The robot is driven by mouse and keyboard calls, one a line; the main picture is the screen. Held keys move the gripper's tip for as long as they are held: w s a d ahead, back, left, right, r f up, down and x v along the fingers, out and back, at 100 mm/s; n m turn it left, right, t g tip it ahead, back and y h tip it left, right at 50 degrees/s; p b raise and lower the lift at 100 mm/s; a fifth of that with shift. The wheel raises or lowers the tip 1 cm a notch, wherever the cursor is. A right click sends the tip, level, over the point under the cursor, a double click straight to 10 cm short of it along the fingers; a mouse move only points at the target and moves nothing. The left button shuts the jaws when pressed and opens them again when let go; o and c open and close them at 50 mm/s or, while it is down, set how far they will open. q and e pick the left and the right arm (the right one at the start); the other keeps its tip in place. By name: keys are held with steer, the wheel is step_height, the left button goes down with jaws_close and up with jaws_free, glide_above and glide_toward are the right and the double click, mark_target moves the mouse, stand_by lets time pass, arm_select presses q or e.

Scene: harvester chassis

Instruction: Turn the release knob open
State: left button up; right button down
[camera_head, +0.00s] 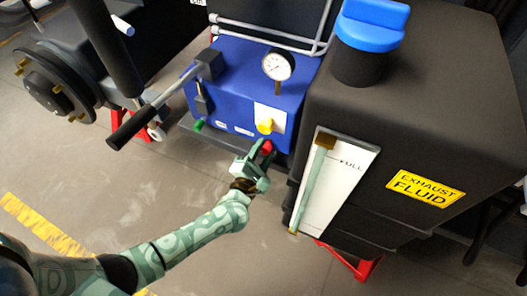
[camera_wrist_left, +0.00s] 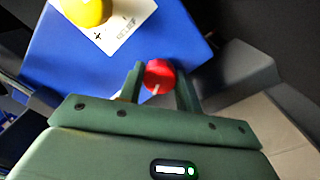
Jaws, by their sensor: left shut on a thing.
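A red knob (camera_head: 267,146) sits low on the front of the blue box (camera_head: 236,68), near its right corner. My left gripper (camera_head: 262,150) is at it, with the fingers shut on its two sides. In the left wrist view the red knob (camera_wrist_left: 159,76) lies between the fingertips (camera_wrist_left: 160,72), with a pale line on its face. A yellow knob (camera_head: 265,126) sits above it on a white label plate; it also shows in the left wrist view (camera_wrist_left: 88,11). The label's small print is hard to read. My right gripper is not in view.
A black tank (camera_head: 430,110) with a blue cap (camera_head: 374,22) and a sight gauge (camera_head: 312,185) stands close on the right. A lever (camera_head: 150,115) sticks out on the left. A pressure gauge (camera_head: 278,65) tops the box. Open floor lies in front.

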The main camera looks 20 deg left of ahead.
arm_select(q)
steer(key=n, duration=0.1)
steer(key=n+b, duration=0.1)
steer(key=n, duration=0.2)
steer(key=shift+s+f+n, duration=0.1)
steer(key=shift+f+n, duration=0.15)
steer(key=shift+n, duration=0.15)
steer(key=n+b, duration=0.1)
steer(key=n, duration=0.1)
steer(key=shift+n, duration=0.4)
steer(key=n+b, duration=0.1)
steer(key=n, duration=0.2)
steer(key=shift+n+b, duration=0.3)
steer(key=shift+b, duration=0.05)
steer(key=shift+r+n, duration=0.1)
steer(key=shift+n, duration=0.6)
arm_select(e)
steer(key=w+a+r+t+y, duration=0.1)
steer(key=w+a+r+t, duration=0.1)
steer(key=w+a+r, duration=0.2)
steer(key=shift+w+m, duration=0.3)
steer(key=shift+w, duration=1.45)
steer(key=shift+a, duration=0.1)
arm_select(q)
steer(key=o, duration=1)
steer(key=shift+r, duration=0.1)
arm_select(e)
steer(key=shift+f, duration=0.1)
